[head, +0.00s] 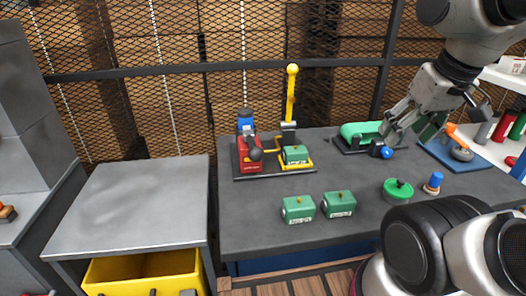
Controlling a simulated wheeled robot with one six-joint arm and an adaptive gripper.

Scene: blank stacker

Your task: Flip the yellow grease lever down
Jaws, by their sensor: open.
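The yellow grease lever (291,96) stands upright with a round knob on top, at the back of a dark base plate (240,172) on the grey table. A red unit (249,154) with a blue top stands to its left on the same plate. A green block (295,154) sits in a yellow frame (304,166) in front of the lever. My gripper (405,130) is open, well to the right of the lever, near a green roller device (362,132). Its fingertips are partly hard to make out against the blue mat.
Two green blocks (298,208) (339,204) lie at the table's front. A green round pot (397,191) and a blue-topped peg (433,183) stand at right. An orange-handled tool (459,146) lies on a blue mat (482,160). Mesh fencing (160,95) stands behind.

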